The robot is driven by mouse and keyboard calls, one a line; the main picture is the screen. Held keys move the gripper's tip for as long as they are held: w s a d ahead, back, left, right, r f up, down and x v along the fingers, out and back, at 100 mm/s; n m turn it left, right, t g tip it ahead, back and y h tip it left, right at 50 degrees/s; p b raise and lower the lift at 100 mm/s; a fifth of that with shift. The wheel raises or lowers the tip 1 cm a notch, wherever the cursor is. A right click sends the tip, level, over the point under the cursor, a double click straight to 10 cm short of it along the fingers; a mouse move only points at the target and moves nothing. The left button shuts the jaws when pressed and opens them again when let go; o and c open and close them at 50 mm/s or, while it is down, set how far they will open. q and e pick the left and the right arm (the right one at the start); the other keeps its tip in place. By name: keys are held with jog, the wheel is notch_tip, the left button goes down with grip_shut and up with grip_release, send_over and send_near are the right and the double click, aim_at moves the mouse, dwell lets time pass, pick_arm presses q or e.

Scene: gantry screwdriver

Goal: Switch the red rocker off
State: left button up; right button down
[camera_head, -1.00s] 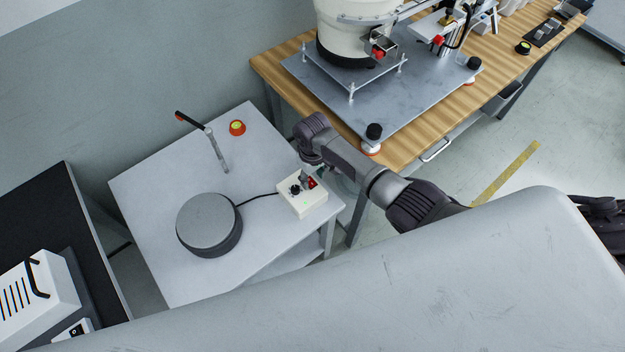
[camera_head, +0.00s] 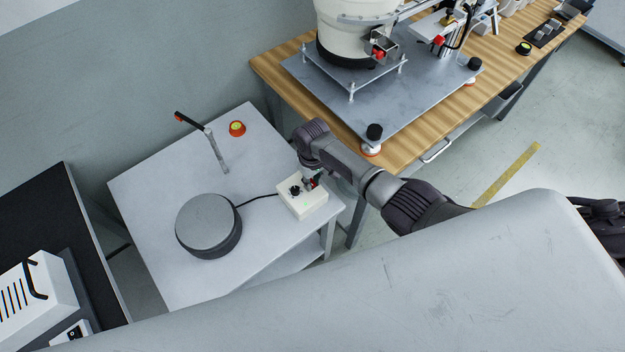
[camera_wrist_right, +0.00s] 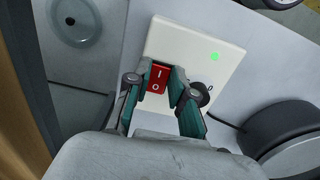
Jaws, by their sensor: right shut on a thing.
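The red rocker (camera_wrist_right: 158,76), marked I and O, sits on a white control box (camera_head: 303,207) on the small grey table (camera_head: 150,215). In the right wrist view the box (camera_wrist_right: 185,45) also carries a lit green lamp (camera_wrist_right: 215,57) and a black knob (camera_wrist_right: 200,92). My right gripper (camera_head: 308,184) is down at the box, its fingers at both sides of the rocker and closed against it; they hide part of its sides. I cannot tell which way the rocker is tilted. My left gripper is not in view.
A black cable joins the box to a round grey device (camera_head: 208,226). A wooden bench (camera_head: 275,75) with a machine is at the right.

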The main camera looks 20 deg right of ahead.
jog(key=g+b, duration=0.1)
jog(key=b, duration=0.1)
jog(key=g+h+b, duration=0.1)
jog(key=b, duration=0.1)
jog(key=shift+w+a+f+g, duration=0.15)
jog(key=shift+w+f+g, duration=0.15)
jog(key=shift+w, duration=0.1)
jog(key=shift+s+r+g, duration=0.1)
jog(key=shift+r+g, duration=0.2)
jog(key=shift+r, duration=0.05)
jog(key=c, duration=1)
grip_release()
jog(key=shift+r, duration=0.15)
jog(key=v, duration=1.2)
jog(key=shift+a, duration=0.1)
